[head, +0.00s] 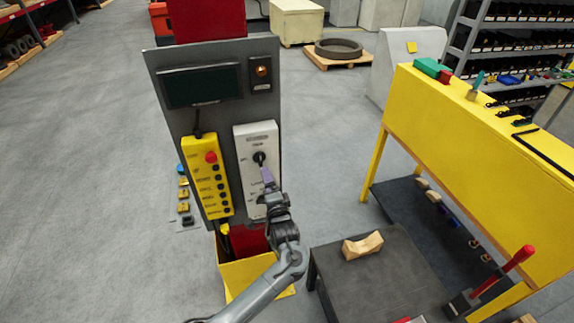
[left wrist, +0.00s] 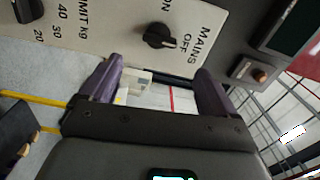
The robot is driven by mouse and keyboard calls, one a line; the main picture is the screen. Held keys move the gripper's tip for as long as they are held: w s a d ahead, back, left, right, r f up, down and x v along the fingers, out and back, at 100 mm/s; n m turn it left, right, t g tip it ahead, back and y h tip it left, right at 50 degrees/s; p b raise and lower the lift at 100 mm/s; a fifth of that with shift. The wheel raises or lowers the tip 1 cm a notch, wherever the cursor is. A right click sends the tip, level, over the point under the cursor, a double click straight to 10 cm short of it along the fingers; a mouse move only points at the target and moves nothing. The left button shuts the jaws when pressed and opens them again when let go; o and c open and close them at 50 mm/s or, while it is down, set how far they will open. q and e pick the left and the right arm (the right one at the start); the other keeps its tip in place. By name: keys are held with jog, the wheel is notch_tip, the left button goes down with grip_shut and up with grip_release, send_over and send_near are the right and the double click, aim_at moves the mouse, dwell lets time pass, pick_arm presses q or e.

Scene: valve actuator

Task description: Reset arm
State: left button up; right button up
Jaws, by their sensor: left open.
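A white control box (head: 243,140) is mounted on a grey upright panel in the head view, with a black rotary knob (head: 259,157) near its top. In the left wrist view, the gripper (left wrist: 156,85) is open and empty. A black knob (left wrist: 160,37) marked MAINS, ON and OFF lies beyond the fingertips, apart from them. Part of a second black knob (left wrist: 27,10) shows beside a LIMIT KG scale. My right gripper is not in view.
A yellow pendant (head: 207,178) with a red button hangs left of the white box. A dark screen (head: 202,86) and an orange lamp (head: 262,71) sit above. A dark table (head: 385,285) with a tan cradle-shaped block (head: 362,246) stands at right, near a yellow bench (head: 470,130).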

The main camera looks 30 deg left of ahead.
pick_arm(q)
jog(key=s+d+f+m+g+h+p, duration=0.25)
jog(key=s+f+h, duration=0.35)
jog(key=s+f, duration=1.5)
jog(key=s+d+r+n+g+h, duration=0.3)
jog(key=s+d+r, duration=0.3)
jog(key=s, duration=0.2)
jog(key=s+d+r+n+g+h, duration=0.3)
jog(key=s+d+r+n+h, duration=0.1)
jog(key=s+d+r, duration=0.3)
jog(key=shift+s+r+n, duration=0.2)
jog(key=shift+s+n, duration=0.15)
jog(key=shift+s, duration=0.9)
